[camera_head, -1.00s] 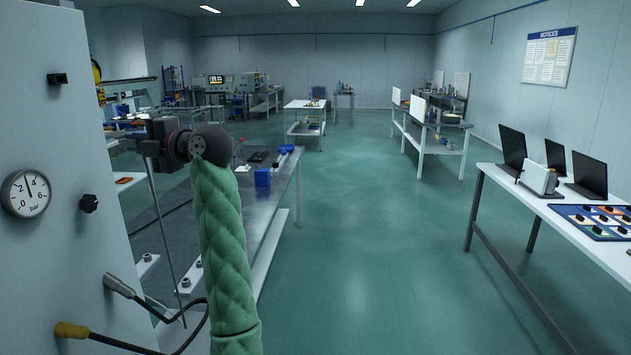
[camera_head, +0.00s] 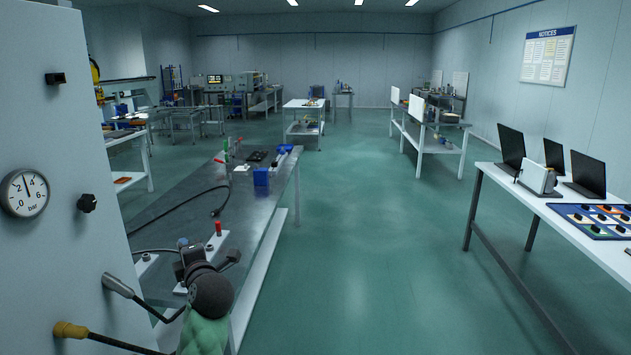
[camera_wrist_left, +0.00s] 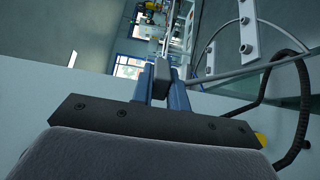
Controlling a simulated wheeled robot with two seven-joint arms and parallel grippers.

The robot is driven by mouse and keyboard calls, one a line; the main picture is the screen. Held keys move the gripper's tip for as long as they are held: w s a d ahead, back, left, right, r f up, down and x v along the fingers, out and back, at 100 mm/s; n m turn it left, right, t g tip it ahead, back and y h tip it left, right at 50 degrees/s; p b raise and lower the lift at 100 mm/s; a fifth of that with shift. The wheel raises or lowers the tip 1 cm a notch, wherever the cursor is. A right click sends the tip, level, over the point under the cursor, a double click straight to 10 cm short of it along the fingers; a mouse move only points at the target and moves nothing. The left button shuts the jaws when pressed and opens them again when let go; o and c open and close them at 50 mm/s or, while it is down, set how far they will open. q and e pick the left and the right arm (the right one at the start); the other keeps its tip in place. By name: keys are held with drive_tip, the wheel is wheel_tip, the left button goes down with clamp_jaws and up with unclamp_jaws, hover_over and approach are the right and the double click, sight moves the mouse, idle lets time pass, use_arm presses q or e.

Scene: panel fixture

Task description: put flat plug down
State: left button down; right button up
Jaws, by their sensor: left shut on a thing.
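My left gripper (camera_head: 184,245) is low at the near end of the metal bench, beside the panel cabinet; its fingertips are small and partly hidden in the head view. In the left wrist view the two blue-grey fingers (camera_wrist_left: 162,82) are shut on a small grey block (camera_wrist_left: 162,69), which looks like the flat plug. I cannot make out the plug in the head view, nor whether it touches anything. My right gripper is not in view.
The panel cabinet (camera_head: 62,140) with a gauge (camera_head: 25,193) stands close at left. The bench (camera_head: 215,185) carries a black cable (camera_head: 178,204), a red cylinder (camera_head: 218,229) and a blue block (camera_head: 261,177).

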use_arm(q)
drive_tip(key=s+d+f+m+t+h, duration=0.1)
drive_tip(key=s+d+f+m+h, duration=0.1)
drive_tip(key=s+f, duration=0.3)
drive_tip(key=s+d+f+m+t+h, duration=0.1)
drive_tip(key=s+d+f+h, duration=0.4)
drive_tip(key=f, duration=0.6)
drive_tip(key=s+d+f+m+t+h, duration=0.1)
drive_tip(key=s+d+f+m+h, duration=0.2)
drive_tip(key=f, duration=0.5)
drive_tip(key=shift+s+d+f+m, duration=0.25)
drive_tip(key=shift+s+m, duration=0.25)
drive_tip(key=shift+s, duration=0.4)
drive_tip(key=shift+r, duration=0.1)
